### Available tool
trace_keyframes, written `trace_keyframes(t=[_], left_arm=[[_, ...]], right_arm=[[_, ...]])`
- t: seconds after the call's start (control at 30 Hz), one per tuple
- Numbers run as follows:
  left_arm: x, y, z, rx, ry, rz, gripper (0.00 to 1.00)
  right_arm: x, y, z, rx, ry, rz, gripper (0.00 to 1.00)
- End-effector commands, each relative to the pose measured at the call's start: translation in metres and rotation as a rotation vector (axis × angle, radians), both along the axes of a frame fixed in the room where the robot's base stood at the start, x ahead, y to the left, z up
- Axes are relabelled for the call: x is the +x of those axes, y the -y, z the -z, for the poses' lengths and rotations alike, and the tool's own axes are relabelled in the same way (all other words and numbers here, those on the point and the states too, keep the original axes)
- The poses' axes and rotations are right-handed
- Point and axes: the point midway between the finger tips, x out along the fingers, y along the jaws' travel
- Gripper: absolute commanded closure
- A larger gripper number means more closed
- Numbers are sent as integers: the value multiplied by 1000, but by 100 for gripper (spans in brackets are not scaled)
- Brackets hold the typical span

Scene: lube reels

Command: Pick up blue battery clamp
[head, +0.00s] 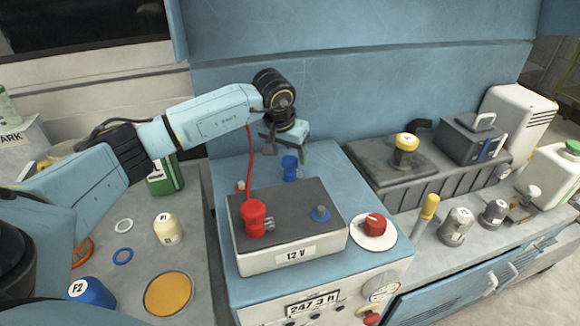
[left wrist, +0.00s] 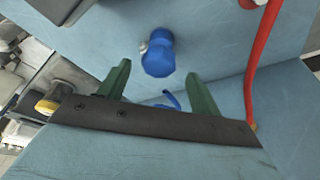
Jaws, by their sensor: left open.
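The blue battery clamp (head: 289,170) stands on the blue cabinet top behind the grey 12 V battery box (head: 285,252). In the left wrist view the blue clamp (left wrist: 158,57) shows just beyond the gap between my green fingers. My left gripper (head: 291,152) is open and empty, just above and behind the clamp in the head view. Its fingers also show, spread apart, in the left wrist view (left wrist: 159,70). Part of a blue cable is seen between the fingers. My right gripper is not in view.
A blue wall rises behind the gripper.

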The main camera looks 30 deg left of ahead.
Motion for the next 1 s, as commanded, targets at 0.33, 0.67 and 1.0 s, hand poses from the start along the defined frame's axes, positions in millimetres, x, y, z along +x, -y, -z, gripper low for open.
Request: trace_keyframes(t=[0.33, 0.67, 1.0], left_arm=[[8, 3, 42, -3, -3, -1, 36], [12, 1, 53, -1, 0, 0, 36], [12, 1, 53, -1, 0, -1, 74]], right_arm=[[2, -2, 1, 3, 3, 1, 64], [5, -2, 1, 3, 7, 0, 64], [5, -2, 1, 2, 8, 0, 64]])
